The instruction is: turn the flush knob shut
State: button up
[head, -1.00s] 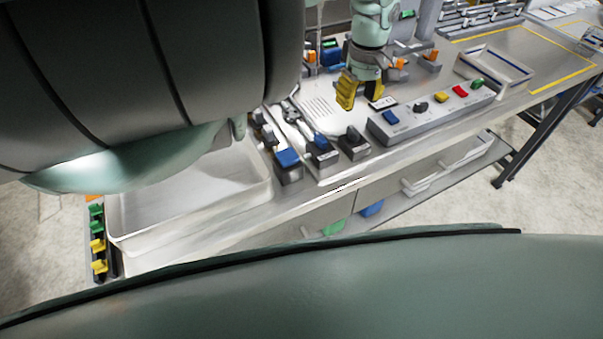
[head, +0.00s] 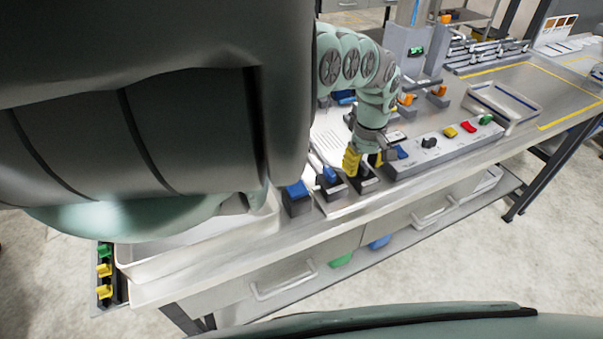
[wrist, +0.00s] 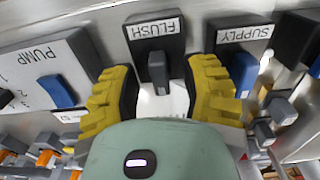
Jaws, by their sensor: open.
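The flush knob (wrist: 158,70) is a dark grey lever on a dark block labelled FLUSH (wrist: 155,30), upside down in the wrist view. It points down in that picture, toward my gripper's palm. My gripper (wrist: 161,84) is open, with one yellow finger on each side of the knob. A gap shows on both sides, so the fingers look apart from it. In the head view my gripper (head: 362,164) is low over the dark flush block (head: 367,184), and its fingers partly hide the knob.
The SUPPLY valve with a blue lever (wrist: 243,72) stands close beside the right finger in the wrist view. The PUMP box (wrist: 30,75) with a blue switch (wrist: 57,91) is on the left. In the head view, another blue-topped block (head: 297,200) stands near the table's front edge.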

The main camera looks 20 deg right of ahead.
jog(key=shift+c, duration=0.2)
grip_shut()
jog(key=shift+f+m, duration=0.1)
jog(key=shift+m, duration=0.3)
jog(key=m, duration=0.1)
jog(key=m+b, duration=0.1)
jog(key=shift+w+a+m+b, duration=0.15)
jog(key=shift+m+b, duration=0.15)
jog(key=shift+m, duration=0.1)
jog(key=m+b, duration=0.2)
jog(key=m, duration=0.3)
jog(key=shift+m, duration=0.3)
jog(key=m+b, duration=0.1)
jog(key=m, duration=0.3)
jog(key=shift+b, duration=0.35)
jog(key=m+b, duration=0.1)
jog(key=m, duration=0.3)
jog(key=shift+m, duration=0.3)
